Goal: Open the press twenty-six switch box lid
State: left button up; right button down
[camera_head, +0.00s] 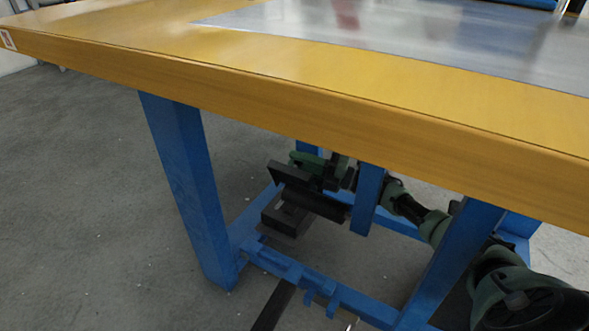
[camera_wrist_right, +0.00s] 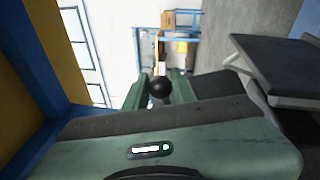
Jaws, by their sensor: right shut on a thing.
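The switch box (camera_head: 285,220) is a dark box low under the table, seen in the head view beyond the blue frame. A dark slab that looks like its lid (camera_head: 318,201) sits tilted above it; how far it stands open is hard to tell. My right gripper (camera_head: 318,165) is green and reaches in under the table beside the slab. In the right wrist view my fingers (camera_wrist_right: 160,88) are closed around a black ball knob (camera_wrist_right: 160,87). A dark grey panel (camera_wrist_right: 282,62) shows at the right there; I cannot tell whether it is lid or box. My left gripper is not in view.
The yellow table top (camera_head: 180,75) with a metal sheet (camera_head: 400,35) overhangs the space. A blue leg (camera_head: 185,180) and low crossbar (camera_head: 320,288) frame it. My right arm passes among the blue posts. Grey floor (camera_head: 90,220) is clear at the left.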

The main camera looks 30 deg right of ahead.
jog(key=shift+w+d+f+m+t+b, duration=0.25)
jog(key=shift+d+m, duration=0.3)
jog(key=shift+m, duration=0.3)
jog(key=shift+w+d+m+t+b, duration=0.2)
jog(key=shift+w+d+m, duration=0.25)
jog(key=shift+m, duration=0.4)
jog(key=shift+s+d, duration=0.1)
jog(key=c, duration=1.2)
grip_release()
jog(key=shift+o, duration=0.2)
jog(key=p+v, duration=0.3)
jog(key=v, duration=0.4)
jog(key=shift+s+d, duration=0.25)
jog(key=shift+s, duration=0.1)
